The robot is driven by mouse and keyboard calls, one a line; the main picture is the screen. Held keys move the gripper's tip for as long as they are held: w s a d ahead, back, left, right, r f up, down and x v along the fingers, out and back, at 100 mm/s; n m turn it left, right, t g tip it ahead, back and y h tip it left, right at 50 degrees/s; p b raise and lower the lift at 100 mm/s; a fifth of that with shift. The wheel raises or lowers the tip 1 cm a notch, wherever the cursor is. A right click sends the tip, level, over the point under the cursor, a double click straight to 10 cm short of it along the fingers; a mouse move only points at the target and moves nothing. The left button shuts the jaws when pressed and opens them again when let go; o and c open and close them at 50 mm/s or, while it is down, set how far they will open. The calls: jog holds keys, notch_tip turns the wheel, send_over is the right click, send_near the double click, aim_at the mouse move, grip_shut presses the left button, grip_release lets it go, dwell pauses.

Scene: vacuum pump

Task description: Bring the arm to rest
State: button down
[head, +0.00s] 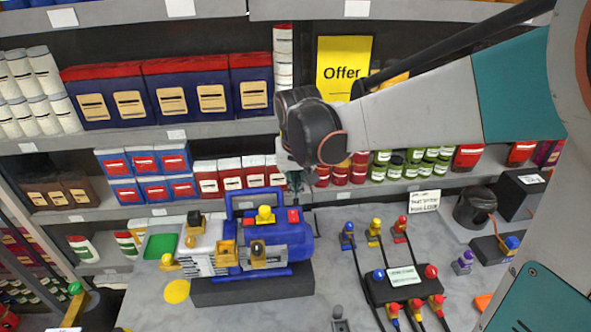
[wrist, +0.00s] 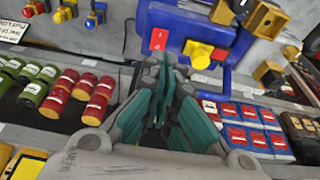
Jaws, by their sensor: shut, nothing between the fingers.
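My arm reaches in from the right in the head view, with its wrist over the back of the counter. My gripper (head: 296,182) points down just behind the blue vacuum pump (head: 285,238). In the wrist view my gripper (wrist: 163,88) has its teal-lined fingers together, with nothing visible between them. The pump's blue housing (wrist: 190,22) shows beyond the fingertips, with a red switch and a yellow knob. I cannot tell how small the gap between the fingertips and the pump is. The pump stands upright on a dark base.
The grey counter (head: 220,312) carries a black connector block (head: 400,290) with coloured plugs on cables at right. A black pot-like device (head: 474,208) stands at the far right. Shelves of boxes (head: 170,92) and jars rise close behind my gripper. The front middle of the counter is mostly clear.

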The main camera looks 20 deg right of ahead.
jog(key=shift+s, duration=0.1)
jog(key=s+f+n+t+b, duration=0.2)
jog(key=s+f+t+b, duration=0.2)
jog(key=s+f+b, duration=1.3)
jog(key=s+b, duration=0.2)
jog(key=b, duration=0.3)
jog(key=shift+s+d+f+y, duration=0.15)
jog(key=shift+d+y, duration=0.05)
jog(key=shift+y, duration=0.1)
dwell(0.9)
